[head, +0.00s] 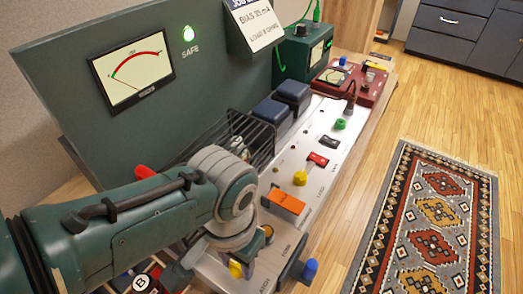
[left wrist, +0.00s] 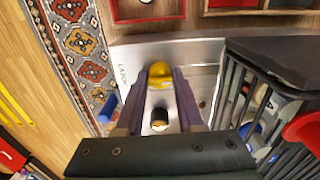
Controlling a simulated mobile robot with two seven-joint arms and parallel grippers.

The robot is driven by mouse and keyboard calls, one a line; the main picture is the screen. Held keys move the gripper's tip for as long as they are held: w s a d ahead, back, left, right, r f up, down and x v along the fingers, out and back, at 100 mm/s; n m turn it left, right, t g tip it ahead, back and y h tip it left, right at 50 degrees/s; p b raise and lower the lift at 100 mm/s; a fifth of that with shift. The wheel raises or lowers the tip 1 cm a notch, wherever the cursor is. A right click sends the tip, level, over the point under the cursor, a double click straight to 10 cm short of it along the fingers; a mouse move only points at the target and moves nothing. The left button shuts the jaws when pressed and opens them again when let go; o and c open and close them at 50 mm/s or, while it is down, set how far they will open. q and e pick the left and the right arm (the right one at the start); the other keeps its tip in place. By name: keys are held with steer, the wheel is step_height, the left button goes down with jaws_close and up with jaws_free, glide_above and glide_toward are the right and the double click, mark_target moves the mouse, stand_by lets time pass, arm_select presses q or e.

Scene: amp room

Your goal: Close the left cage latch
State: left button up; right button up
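A yellow knob (head: 236,269) stands on the silver panel below my left wrist in the head view. In the left wrist view the yellow knob (left wrist: 160,72) lies between the fingertips of my left gripper (left wrist: 165,88). The fingers are apart; whether they touch the knob I cannot tell. A black knob with a gold top (left wrist: 159,119) shows between the fingers, nearer the palm. A printed label, apparently "LATCH", is beside them. The dark barred cage (head: 248,135) is partly hidden by my left arm; its bars (left wrist: 238,100) show right in the wrist view. My right gripper is not in view.
A red handle (left wrist: 304,128) is beside the cage. The green meter panel (head: 70,110) rises behind. Floor with a rug (head: 425,225) lies right.

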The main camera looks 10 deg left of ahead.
arm_select(q)
steer(key=o, duration=0.4)
steer(key=shift+r, duration=0.1)
step_height(320, 180, up, 9)
steer(key=p, duration=0.5)
steer(key=shift+f, duration=0.2)
steer(key=shift+r+p, duration=0.3)
steer(key=shift+r, duration=0.3)
